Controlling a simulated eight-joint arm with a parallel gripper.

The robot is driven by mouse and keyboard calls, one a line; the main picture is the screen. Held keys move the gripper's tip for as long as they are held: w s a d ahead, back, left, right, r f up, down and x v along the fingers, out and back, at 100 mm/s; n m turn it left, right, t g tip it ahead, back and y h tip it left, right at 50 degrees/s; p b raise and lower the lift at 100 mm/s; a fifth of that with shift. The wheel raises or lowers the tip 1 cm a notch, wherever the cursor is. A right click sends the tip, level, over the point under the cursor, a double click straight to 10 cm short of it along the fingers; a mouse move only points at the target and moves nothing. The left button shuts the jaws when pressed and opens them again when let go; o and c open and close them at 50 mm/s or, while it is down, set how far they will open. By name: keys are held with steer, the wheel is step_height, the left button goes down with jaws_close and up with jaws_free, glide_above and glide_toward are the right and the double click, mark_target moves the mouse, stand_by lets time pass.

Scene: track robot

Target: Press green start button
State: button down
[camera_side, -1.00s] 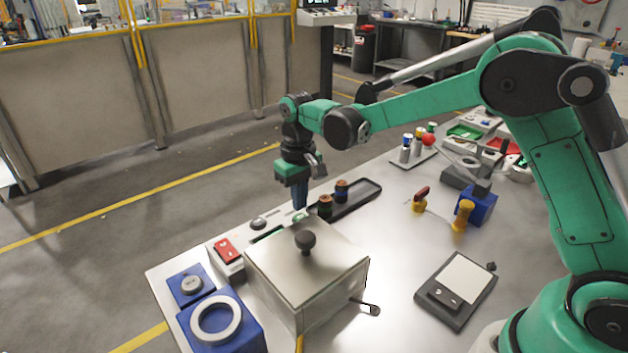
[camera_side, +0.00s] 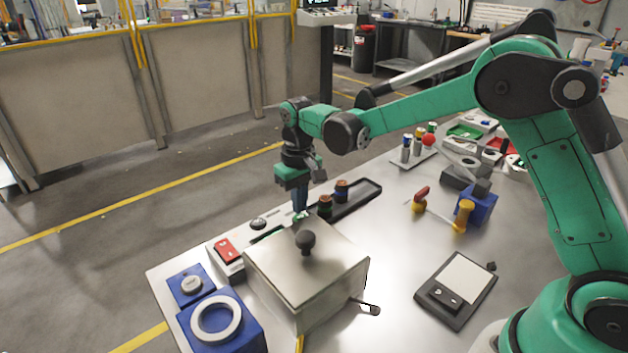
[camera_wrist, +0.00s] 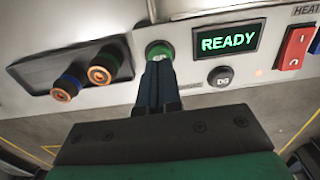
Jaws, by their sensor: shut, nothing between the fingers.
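The green start button (camera_wrist: 158,48) sits on the light control panel (camera_wrist: 205,101) in the wrist view, left of a display (camera_wrist: 228,40) reading READY in green. My gripper (camera_wrist: 159,68) is shut and empty, its dark blue fingertips at the near edge of the button and covering part of it. Whether the tips touch the button cannot be told. In the side view my gripper (camera_side: 300,212) points down at the panel's far end, and a bit of green (camera_side: 304,215) shows beside the tips.
A red switch (camera_wrist: 295,48) and a round dark button (camera_wrist: 221,76) are on the panel. A black tray (camera_wrist: 70,75) with two orange-topped cylinders is to the left. A metal box (camera_side: 305,270) with a black knob stands close in front of the panel.

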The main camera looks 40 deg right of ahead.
steer(key=shift+f, duration=0.8)
stand_by(0.4)
steer(key=shift+r, duration=2.65)
steer(key=shift+r, duration=0.1)
steer(key=s+d+r+t, duration=0.1)
steer(key=s+r+t, duration=0.1)
steer(key=s, duration=0.5)
steer(key=s+d+r+t, duration=0.1)
steer(key=s+r+t, duration=0.1)
steer(key=s+t, duration=0.3)
steer(key=s, duration=0.2)
steer(key=shift+s+d+r, duration=0.35)
steer(key=shift+s+d, duration=0.05)
